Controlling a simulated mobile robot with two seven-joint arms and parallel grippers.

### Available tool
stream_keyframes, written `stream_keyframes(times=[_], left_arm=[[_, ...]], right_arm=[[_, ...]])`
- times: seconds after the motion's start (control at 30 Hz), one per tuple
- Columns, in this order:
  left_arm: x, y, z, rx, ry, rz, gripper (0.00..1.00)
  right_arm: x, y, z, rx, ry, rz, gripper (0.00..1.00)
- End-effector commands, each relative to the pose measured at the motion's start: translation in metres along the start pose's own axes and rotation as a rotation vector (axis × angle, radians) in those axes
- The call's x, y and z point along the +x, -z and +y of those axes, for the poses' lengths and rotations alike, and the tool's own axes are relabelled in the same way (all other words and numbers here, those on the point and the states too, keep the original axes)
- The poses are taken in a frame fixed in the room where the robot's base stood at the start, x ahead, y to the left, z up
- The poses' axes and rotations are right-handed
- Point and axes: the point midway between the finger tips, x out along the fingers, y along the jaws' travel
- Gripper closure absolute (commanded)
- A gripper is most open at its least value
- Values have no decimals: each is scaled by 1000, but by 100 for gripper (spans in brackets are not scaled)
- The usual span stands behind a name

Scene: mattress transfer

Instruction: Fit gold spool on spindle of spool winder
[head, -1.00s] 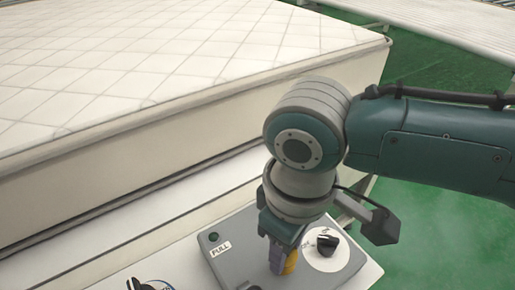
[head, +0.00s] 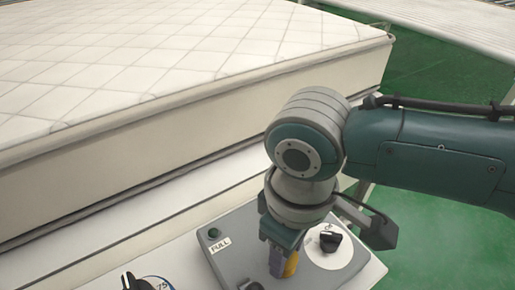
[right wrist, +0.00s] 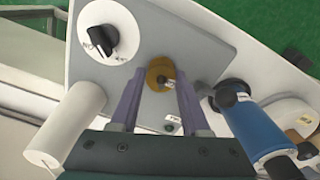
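The gold spool (right wrist: 159,73) sits between the tips of my right gripper (right wrist: 161,80) in the right wrist view. The two purple fingers close against its sides. A small pale piece shows at the spool's lower edge in the wrist view. I cannot tell whether a spindle is inside the spool. My left gripper is out of view.
A black knob (head: 330,241) on a white dial stands right beside the gripper. The wrist view shows a white cylinder (right wrist: 68,122) and a blue cylinder (right wrist: 251,122) on either side. A large quilted mattress (head: 150,65) lies behind. Green floor (head: 440,235) is at right.

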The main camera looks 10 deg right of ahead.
Motion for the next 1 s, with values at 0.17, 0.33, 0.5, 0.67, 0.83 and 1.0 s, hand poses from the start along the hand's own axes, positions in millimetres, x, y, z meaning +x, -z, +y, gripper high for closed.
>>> stream_keyframes(times=[0.17, 0.33, 0.5, 0.67, 0.83, 1.0], left_arm=[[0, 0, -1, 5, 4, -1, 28], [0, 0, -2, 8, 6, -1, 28], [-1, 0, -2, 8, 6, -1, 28], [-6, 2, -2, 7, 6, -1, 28], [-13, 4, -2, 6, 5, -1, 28], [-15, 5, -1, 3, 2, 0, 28]], right_arm=[[0, 0, 0, 0, 0, 0, 33], [-1, 0, 0, 0, 0, 0, 23], [-2, 0, 0, 0, 0, 1, 23], [-20, 1, 0, -2, 1, 3, 23], [-55, 1, 0, -2, 0, 4, 23], [-84, 1, 0, -1, 0, 4, 23]])
